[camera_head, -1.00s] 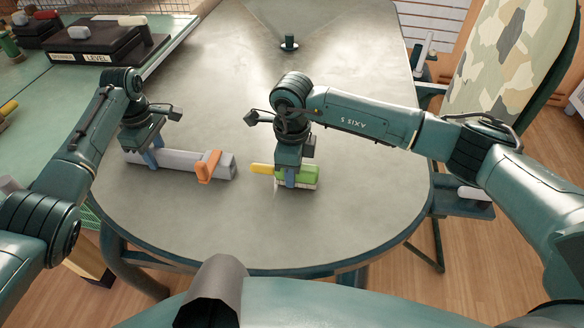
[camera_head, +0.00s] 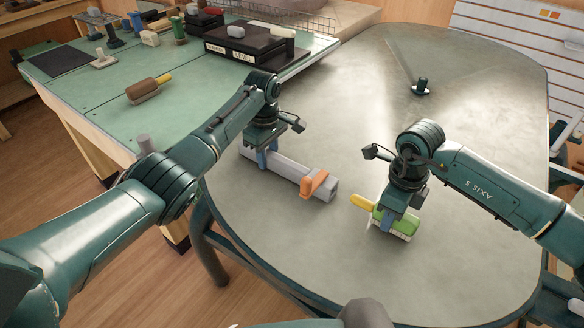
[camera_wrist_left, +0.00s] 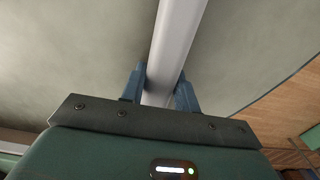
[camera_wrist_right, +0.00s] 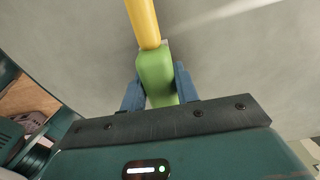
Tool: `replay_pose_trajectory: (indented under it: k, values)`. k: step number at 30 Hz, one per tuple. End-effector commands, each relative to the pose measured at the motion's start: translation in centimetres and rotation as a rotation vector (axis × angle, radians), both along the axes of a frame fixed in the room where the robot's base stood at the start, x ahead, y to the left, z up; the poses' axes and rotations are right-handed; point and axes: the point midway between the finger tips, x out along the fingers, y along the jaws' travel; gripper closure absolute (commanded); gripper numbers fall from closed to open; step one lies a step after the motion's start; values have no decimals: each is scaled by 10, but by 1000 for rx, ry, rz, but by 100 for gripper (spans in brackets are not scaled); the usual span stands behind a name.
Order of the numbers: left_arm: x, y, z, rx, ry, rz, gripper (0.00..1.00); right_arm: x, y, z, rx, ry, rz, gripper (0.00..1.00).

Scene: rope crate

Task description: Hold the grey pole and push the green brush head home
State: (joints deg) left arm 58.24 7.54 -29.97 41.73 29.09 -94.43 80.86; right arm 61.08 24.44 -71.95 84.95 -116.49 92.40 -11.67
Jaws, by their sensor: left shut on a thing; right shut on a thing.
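The grey pole (camera_head: 284,170) lies along the grey table, with an orange piece (camera_head: 314,184) around it near its right end. My left gripper (camera_head: 262,158) is shut on the pole near its left end; the pole also shows between the fingers in the left wrist view (camera_wrist_left: 178,40). The green brush head (camera_head: 402,220) has a yellow peg (camera_head: 361,202) pointing left toward the pole's open end, with a gap between them. My right gripper (camera_head: 387,222) is shut on the brush head; the head (camera_wrist_right: 156,72) and yellow peg (camera_wrist_right: 143,22) show in the right wrist view.
A dark post (camera_head: 421,86) stands on the table's far part. The table between and around is clear.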

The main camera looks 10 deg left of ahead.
Motion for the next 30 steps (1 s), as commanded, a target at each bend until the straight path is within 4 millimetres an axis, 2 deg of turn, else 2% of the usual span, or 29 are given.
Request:
replay_pose_trajectory:
  k: [30]
  values:
    - [-1,0,-2,1,3,0,100,0,0,-6,1,0,0,100]
